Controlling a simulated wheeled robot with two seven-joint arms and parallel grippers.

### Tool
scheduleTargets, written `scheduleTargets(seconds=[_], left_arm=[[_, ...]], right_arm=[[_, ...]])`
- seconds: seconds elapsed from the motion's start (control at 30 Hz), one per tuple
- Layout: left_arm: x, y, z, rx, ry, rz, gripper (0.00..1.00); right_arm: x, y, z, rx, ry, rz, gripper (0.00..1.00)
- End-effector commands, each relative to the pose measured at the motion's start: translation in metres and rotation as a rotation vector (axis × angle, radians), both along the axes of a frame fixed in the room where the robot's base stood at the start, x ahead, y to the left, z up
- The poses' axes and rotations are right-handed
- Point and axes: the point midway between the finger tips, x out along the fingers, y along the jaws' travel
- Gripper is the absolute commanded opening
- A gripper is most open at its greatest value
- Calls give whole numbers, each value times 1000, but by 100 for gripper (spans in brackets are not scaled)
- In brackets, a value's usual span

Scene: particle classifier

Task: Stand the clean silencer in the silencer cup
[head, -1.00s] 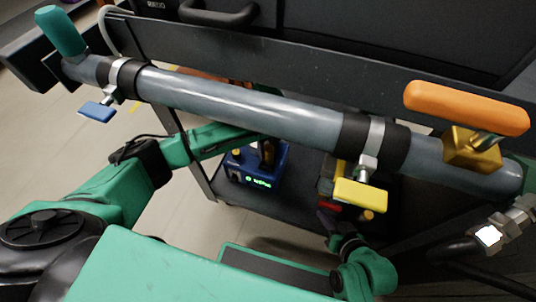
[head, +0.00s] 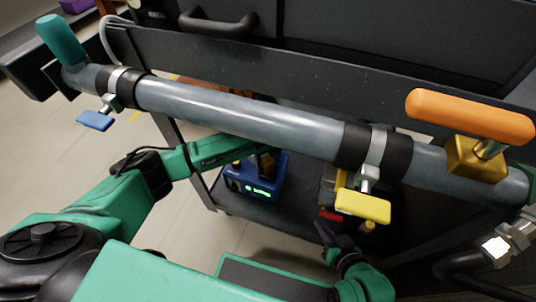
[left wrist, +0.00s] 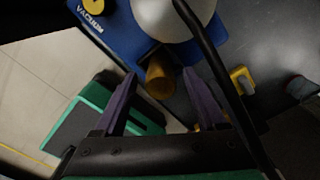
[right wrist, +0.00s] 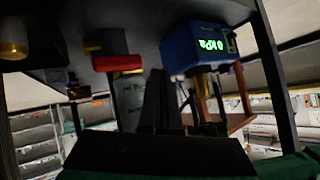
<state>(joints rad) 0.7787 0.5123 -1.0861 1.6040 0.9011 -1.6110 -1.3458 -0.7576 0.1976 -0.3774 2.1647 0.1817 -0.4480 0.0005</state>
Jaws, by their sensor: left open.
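In the left wrist view a brass-coloured cylinder (left wrist: 160,80), which looks like a silencer, stands out from the blue vacuum unit (left wrist: 115,42), in front of a pale rounded body. My left gripper (left wrist: 158,88) is open, with its purple fingers on either side of the cylinder; I cannot tell whether they touch it. In the head view my left gripper is mostly hidden behind the pipe and by the blue unit (head: 243,187). My right gripper (right wrist: 162,85) has its dark fingers close together below the shelf, with nothing seen between them. I cannot identify the silencer cup for certain.
A grey pipe (head: 235,112) with blue, yellow and orange handles crosses the head view above the lower shelf (head: 265,218). A yellow-topped block (left wrist: 242,78) and a teal-rimmed round part (left wrist: 302,88) are right of the blue unit in the left wrist view.

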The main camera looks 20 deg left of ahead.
Motion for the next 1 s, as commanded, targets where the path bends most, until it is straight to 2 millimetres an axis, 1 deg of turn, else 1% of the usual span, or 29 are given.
scheduleTargets(seconds=[0.03,0.2,0.3,0.43,0.5,0.57,0.67,0.7,0.77,0.8,0.83,0.87,0.9,0.93,0.97,1.0], left_arm=[[1,0,9,0,-2,0,73],[1,0,36,-2,-4,0,73],[1,0,51,-1,-2,-1,73],[1,0,66,-1,-1,0,73],[1,0,70,-1,-2,1,73],[-3,-5,68,-13,0,11,73],[-20,-30,48,-95,-1,98,73],[-32,-47,38,-155,-3,171,73],[-52,-72,25,-266,3,329,73],[-64,-86,19,-347,10,463,73],[-73,-94,15,-404,18,573,73],[-81,-97,13,-456,28,689,73],[-91,-98,10,-518,42,851,73],[-98,-96,8,-559,52,976,73],[-104,-90,6,-594,61,1105,73],[-114,-77,2,-629,67,1276,73]], right_arm=[[3,-4,7,-18,15,2,0],[1,-24,17,-111,126,17,0],[-3,-38,24,-166,199,21,0],[-9,-53,30,-221,276,22,0],[-12,-57,31,-237,301,22,0],[-13,-60,32,-244,312,21,0],[-14,-60,31,-247,318,22,0],[-14,-60,30,-247,317,21,0],[-14,-60,30,-247,317,21,0],[-14,-60,30,-247,317,21,0],[-14,-60,31,-246,317,22,0],[-14,-60,31,-246,316,22,0],[-14,-60,31,-246,316,22,0],[-14,-60,31,-246,316,22,0],[-14,-60,31,-246,316,22,0],[-14,-60,31,-246,316,22,0]])
